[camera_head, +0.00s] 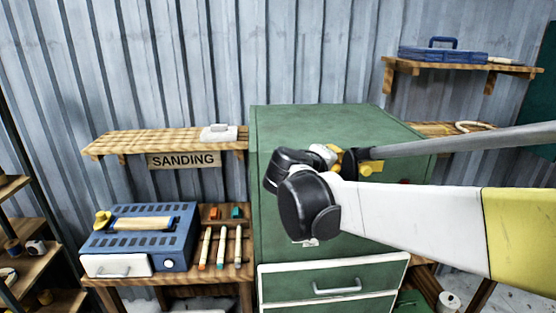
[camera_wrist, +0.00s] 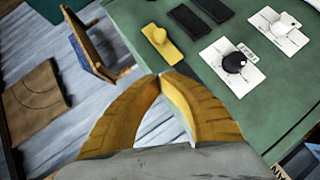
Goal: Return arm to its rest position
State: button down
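My arm (camera_head: 415,216) reaches in from the right in the head view, with its black joints in front of the green cabinet (camera_head: 345,125). My gripper (camera_wrist: 162,77) shows in the wrist view with two yellow ribbed fingers. Their tips meet, and nothing shows between them. The fingers are over or beside the edge of the green cabinet top. In the head view I cannot make out the fingertips clearly behind the joints.
A blue machine (camera_head: 140,236) stands on the left bench. Wall shelves (camera_head: 112,142) hang behind. A blue toolbox (camera_head: 442,52) sits upper right.

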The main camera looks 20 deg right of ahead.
jog(key=s+a+f+m+y+b, duration=0.1)
jog(key=s+a+f+y+b, duration=0.3)
jog(key=f, duration=0.6)
jog(key=s+a+f+m+y+b, duration=0.1)
jog(key=s+a+f+y+b, duration=0.2)
jog(key=s+a+f+b, duration=0.3)
jog(key=s+a+f+m+g+y+b, duration=0.1)
jog(key=s+a+f+y+b, duration=0.3)
jog(key=s+a+f, duration=0.5)
notch_tip(320, 180, down, 6)
jog(key=shift+s+a+y+b, duration=0.35)
jog(key=shift+s+b, duration=0.3)
jog(key=shift+b, duration=0.4)
